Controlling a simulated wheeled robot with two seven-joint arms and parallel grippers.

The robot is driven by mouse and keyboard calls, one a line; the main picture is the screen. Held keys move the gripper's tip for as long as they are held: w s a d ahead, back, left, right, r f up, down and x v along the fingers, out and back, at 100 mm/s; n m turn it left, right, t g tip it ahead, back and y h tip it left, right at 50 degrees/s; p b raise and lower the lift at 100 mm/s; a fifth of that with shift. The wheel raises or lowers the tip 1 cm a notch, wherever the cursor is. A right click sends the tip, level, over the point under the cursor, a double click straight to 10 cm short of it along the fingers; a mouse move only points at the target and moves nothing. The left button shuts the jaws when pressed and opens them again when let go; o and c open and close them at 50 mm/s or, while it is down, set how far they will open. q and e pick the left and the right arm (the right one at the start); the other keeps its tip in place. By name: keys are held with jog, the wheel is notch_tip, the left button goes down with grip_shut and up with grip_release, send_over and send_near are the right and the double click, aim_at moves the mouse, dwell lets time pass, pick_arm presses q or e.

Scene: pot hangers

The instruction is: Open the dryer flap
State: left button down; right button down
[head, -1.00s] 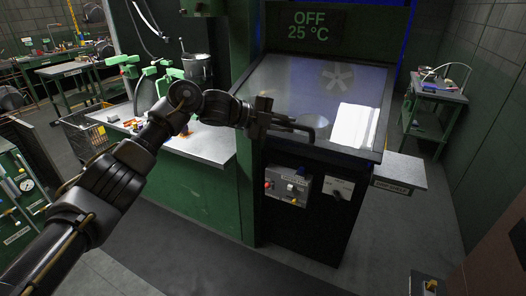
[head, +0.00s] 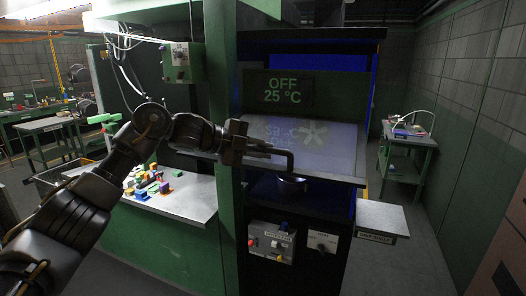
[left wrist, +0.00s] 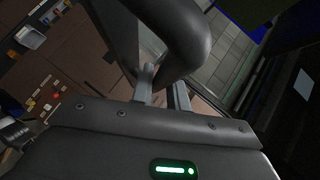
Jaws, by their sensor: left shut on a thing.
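The dryer flap (head: 335,150) is a glossy, see-through panel in the dark dryer front, below the sign reading OFF 25 °C. It is tilted up, with a dark gap under its front edge. Its bent dark handle (head: 292,160) sticks out at the left of the front edge. My left gripper (head: 248,148) is shut on this handle. In the left wrist view, the thick dark handle (left wrist: 188,40) passes at the fingertips (left wrist: 163,88). My right gripper is not in view.
A metal pot (head: 291,186) shows in the gap below the flap. A green post (head: 222,120) stands just left of the dryer. A shelf (head: 382,218) juts out at right, and a workbench (head: 180,208) with colored blocks is at left. The floor at right is clear.

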pick_arm(q)
jog(key=c, duration=1.6)
grip_release()
jog(key=shift+w+r, duration=0.1)
jog(key=shift+c, duration=0.2)
jog(key=shift+o, duration=1.4)
jog(key=shift+w+d+f, duration=0.15)
jog(key=shift+w+f, duration=0.05)
jog(key=shift+s+a+r+b, duration=0.1)
jog(key=shift+s+a+b, duration=0.2)
jog(key=shift+a, duration=0.25)
jog(key=b+v, duration=0.4)
jog(key=v, duration=0.5)
jog(key=shift+a+r, duration=0.25)
jog(key=shift+a, duration=0.05)
jog(key=shift+r, duration=0.1)
